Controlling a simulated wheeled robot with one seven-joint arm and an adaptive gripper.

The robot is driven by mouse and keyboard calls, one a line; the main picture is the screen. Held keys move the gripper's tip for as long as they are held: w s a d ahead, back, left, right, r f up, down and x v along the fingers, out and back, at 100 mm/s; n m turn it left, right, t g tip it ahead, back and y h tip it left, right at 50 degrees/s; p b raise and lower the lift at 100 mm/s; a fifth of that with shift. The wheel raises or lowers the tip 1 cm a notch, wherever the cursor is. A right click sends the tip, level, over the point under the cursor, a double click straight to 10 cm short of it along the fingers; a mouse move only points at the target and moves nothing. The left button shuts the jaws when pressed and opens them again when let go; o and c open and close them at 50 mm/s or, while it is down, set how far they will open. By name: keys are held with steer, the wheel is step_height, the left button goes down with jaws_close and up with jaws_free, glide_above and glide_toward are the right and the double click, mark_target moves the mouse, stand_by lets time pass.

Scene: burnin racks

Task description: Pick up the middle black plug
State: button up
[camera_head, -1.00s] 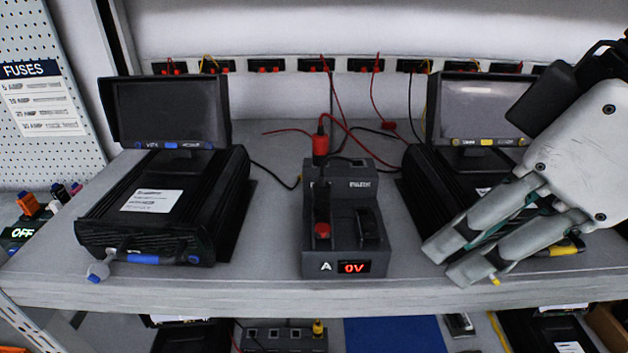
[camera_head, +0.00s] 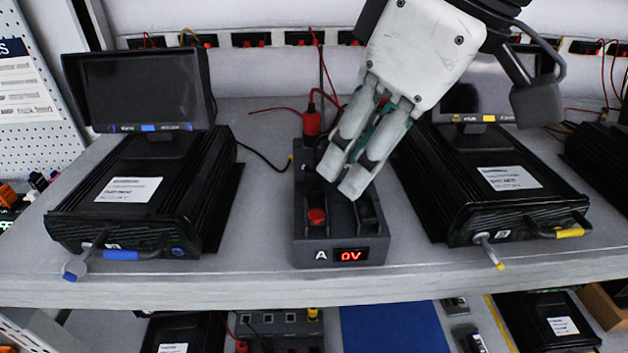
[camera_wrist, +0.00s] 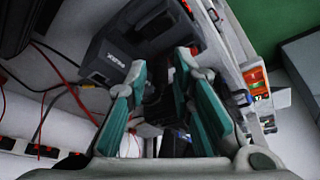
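A dark grey power unit (camera_head: 313,250) stands on the shelf with a red "0V" readout on its front. A red plug (camera_head: 312,122) stands at its back left, and a red knob (camera_head: 317,216) sits toward its front. A black piece (camera_head: 368,212) lies in the right-hand slot. My gripper (camera_head: 341,182) hangs over the middle of the unit and hides the middle black plug there. In the wrist view its teal-padded fingers (camera_wrist: 160,98) stand apart, with dark shapes between them that I cannot tell apart. I cannot tell whether the fingers touch anything.
Black devices with tilted screens stand on both sides, the left one (camera_head: 140,195) and the right one (camera_head: 495,185). Thin red and black cables run behind the unit to a row of sockets (camera_head: 247,40). The shelf's front edge (camera_head: 270,290) is clear.

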mark_target(313, 184)
steer(key=shift+w+a, duration=0.85)
steer(key=shift+a, duration=0.25)
steer(key=x, duration=0.2)
steer(key=shift+w+a+f, duration=0.15)
steer(key=shift+w+f, duration=0.05)
steer(key=shift+f, duration=0.05)
steer(key=shift+w+a+f, duration=0.1)
steer(key=shift+w+f, duration=0.05)
steer(key=shift+f, duration=0.1)
jaws_close()
